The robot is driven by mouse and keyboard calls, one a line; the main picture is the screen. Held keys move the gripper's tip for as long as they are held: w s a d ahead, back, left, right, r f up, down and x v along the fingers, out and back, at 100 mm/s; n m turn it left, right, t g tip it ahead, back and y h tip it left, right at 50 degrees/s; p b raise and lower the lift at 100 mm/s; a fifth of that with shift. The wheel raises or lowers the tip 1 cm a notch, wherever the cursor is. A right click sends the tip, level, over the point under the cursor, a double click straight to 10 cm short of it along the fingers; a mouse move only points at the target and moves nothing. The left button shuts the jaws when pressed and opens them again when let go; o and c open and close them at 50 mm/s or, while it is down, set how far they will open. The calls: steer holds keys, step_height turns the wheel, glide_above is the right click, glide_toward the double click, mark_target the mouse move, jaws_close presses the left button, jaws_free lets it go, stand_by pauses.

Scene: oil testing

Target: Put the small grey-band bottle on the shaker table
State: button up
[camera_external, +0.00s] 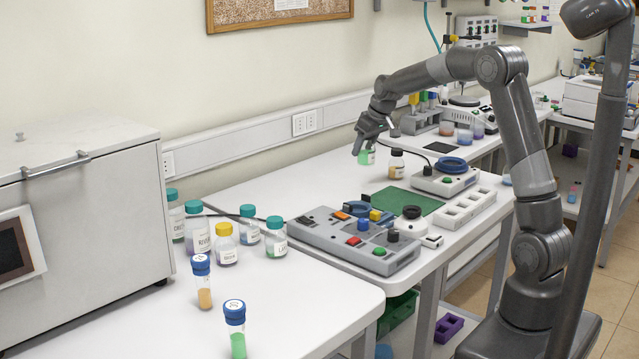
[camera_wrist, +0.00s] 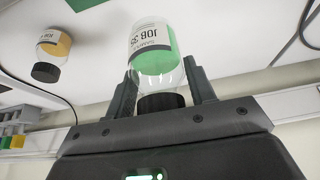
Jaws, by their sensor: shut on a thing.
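My gripper (camera_wrist: 158,88) is shut on a small clear bottle with a black cap, green contents and a white label with a dark grey band. The held bottle (camera_wrist: 153,55) sits between the two fingers; its label reads "JOB" and a number. In the external view my gripper (camera_external: 371,141) is over the back of the middle table, and the held bottle's green part (camera_external: 365,157) shows below the fingers. I cannot tell whether its base touches the table. I cannot tell for sure which device is the shaker table.
A similar black-capped bottle with orange contents (camera_external: 397,164) stands just right of the held one. A device with a blue ring (camera_external: 451,166), a green mat (camera_external: 414,205) and a control box with coloured buttons (camera_external: 352,240) stand nearby. White table (camera_external: 300,175) is clear to the left.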

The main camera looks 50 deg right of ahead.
steer(key=w+a+n+y, duration=0.15)
steer(key=w+a, duration=0.25)
steer(key=a, duration=0.8)
steer(key=w+a+n, duration=0.3)
steer(key=a, duration=0.9)
steer(key=w+a+n+y, duration=0.1)
steer(key=w+a+n, duration=0.25)
steer(key=a, duration=0.85)
steer(key=shift+m+g, duration=0.4)
steer(key=shift+m, duration=0.1)
steer(key=shift+w+a+f, duration=0.35)
steer(key=shift+a+f, duration=1.45)
steer(key=shift+a, duration=0.2)
steer(key=shift+w+a+f, duration=0.3)
steer(key=shift+a+f, duration=1.45)
steer(key=shift+a, duration=0.3)
steer(key=shift+w+a+f, duration=0.35)
steer(key=shift+a+f, duration=1.45)
steer(key=shift+a, duration=0.2)
steer(key=shift+f, duration=0.15)
steer(key=o, duration=0.7)
steer(key=shift+o, duration=0.6)
